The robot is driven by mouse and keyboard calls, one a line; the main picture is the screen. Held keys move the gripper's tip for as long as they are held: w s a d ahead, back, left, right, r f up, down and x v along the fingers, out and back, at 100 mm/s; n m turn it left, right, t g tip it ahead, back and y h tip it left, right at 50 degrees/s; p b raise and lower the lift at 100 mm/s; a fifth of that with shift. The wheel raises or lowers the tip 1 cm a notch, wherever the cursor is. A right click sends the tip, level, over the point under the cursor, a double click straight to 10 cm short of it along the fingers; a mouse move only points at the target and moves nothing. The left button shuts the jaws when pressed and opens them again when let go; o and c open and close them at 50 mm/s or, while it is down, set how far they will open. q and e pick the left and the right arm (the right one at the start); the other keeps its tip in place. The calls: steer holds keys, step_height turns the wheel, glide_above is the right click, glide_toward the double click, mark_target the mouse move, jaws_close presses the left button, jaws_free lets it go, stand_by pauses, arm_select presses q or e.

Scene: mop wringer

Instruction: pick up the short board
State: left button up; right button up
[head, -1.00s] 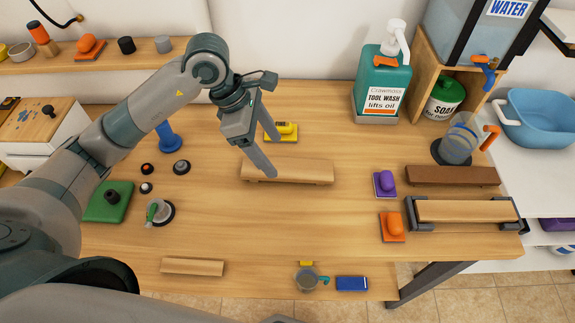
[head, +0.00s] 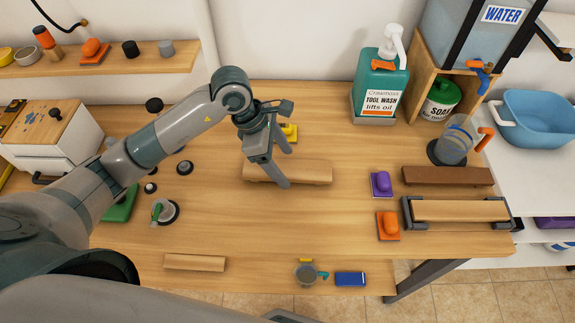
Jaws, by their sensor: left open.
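A light wooden board (head: 313,172) lies flat near the middle of the table. A visibly shorter light board (head: 195,262) lies at the table's front left. My left gripper (head: 286,168) is open and empty, with its fingers pointing down over the middle board. One finger overlaps the board's front edge in the picture and the other its back edge; I cannot tell whether they touch it. The gripper and its finger hide part of that board. My right gripper does not show.
A dark board (head: 448,176) and a light board in a grey holder (head: 460,211) lie at the right. A grey mug (head: 305,274) and blue block (head: 350,279) are at the front. The table's middle front is clear.

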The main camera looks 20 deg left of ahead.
arm_select(q)
steer(key=shift+d+f, duration=0.2)
steer(key=shift+f, duration=0.4)
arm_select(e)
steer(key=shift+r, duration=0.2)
arm_select(q)
steer(key=c, duration=1.2)
steer(key=shift+r, duration=0.1)
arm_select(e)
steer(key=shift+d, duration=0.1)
